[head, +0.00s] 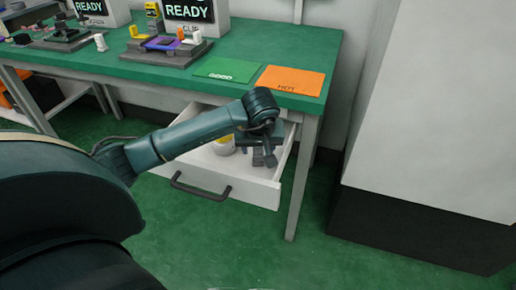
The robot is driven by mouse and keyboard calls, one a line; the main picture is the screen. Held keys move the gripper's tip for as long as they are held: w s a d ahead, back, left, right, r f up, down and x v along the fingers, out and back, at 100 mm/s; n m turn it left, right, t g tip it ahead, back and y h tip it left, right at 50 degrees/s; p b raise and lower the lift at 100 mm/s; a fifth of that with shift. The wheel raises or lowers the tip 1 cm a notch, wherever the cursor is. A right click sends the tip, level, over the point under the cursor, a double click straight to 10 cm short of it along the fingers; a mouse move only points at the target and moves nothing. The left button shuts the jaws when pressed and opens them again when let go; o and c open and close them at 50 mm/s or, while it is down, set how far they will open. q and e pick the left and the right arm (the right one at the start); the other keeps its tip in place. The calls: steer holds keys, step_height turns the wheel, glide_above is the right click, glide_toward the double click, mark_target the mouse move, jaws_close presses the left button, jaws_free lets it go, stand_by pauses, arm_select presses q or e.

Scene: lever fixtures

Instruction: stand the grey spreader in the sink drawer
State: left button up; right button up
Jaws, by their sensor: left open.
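A white drawer (235,187) with a dark handle is pulled out under the green table. My left gripper (264,161) is open and points down over the right part of the drawer. I cannot make out the grey spreader for certain; my left arm and gripper hide part of the drawer's inside. No object shows clearly between the fingers. My right gripper is not in view.
A green card (226,70) and an orange card (290,81) lie on the table. Fixtures stand further back. A white cabinet (440,110) stands at the right.

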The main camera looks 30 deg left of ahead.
arm_select(q)
steer(key=p+v, duration=0.1)
steer(key=v, duration=0.9)
steer(key=shift+p, duration=0.3)
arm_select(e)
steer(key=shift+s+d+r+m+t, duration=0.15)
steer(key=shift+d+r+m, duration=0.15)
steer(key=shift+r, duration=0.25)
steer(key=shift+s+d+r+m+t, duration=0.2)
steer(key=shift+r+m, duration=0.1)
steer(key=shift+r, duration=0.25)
